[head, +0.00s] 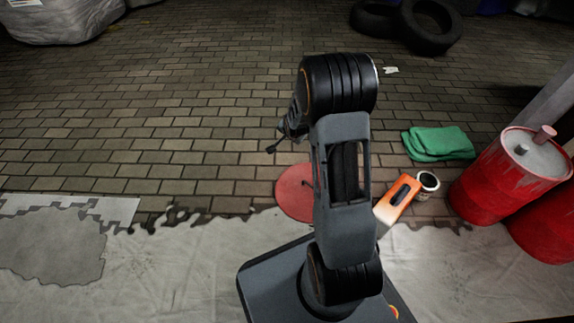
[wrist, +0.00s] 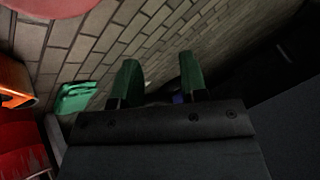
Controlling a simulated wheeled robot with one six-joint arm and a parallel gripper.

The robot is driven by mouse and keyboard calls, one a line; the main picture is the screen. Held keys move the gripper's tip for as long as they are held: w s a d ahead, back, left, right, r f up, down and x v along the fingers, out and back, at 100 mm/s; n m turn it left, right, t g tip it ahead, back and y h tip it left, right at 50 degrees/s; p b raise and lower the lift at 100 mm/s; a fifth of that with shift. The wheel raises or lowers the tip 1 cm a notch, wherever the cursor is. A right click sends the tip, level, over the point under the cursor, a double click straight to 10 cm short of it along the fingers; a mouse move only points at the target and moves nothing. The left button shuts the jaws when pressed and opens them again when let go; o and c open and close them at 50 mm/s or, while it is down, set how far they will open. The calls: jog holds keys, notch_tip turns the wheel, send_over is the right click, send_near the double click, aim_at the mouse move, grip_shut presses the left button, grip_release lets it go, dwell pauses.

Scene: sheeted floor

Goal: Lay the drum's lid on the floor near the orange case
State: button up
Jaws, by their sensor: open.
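The drum's lid, a flat red disc (head: 293,192), lies on the floor just left of the orange case, partly hidden behind my arm. The orange case (head: 399,197) lies on the other side of my arm, a short gap from the lid. In the wrist view the lid (wrist: 48,7) shows at the top left corner and the case (wrist: 14,82) at the left edge. My gripper (wrist: 160,76) is open, with nothing between its green-tipped fingers. In the head view my gripper (head: 279,143) is raised beyond the lid and apart from it, partly hidden by my arm.
A red drum (head: 487,187) with a pale top stands at the right, beside another red drum (head: 548,225). Tyres (head: 431,27) lie far back. The bricks at left are clear.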

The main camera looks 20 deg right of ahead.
jog(key=s+a+r+n+g, duration=0.1)
jog(key=s+a+r+n, duration=0.3)
jog(key=s, duration=0.4)
jog(key=s+a+r+n+g+y, duration=0.1)
jog(key=s+a+r+n+g, duration=0.1)
jog(key=s+r, duration=0.5)
jog(key=s+a+r+n+g, duration=0.1)
jog(key=s+a+r+n, duration=0.4)
jog(key=s, duration=0.4)
jog(key=shift+s+a+r+n+g+y, duration=0.2)
jog(key=shift+s+a+n+g+y, duration=0.1)
jog(key=shift+a, duration=0.35)
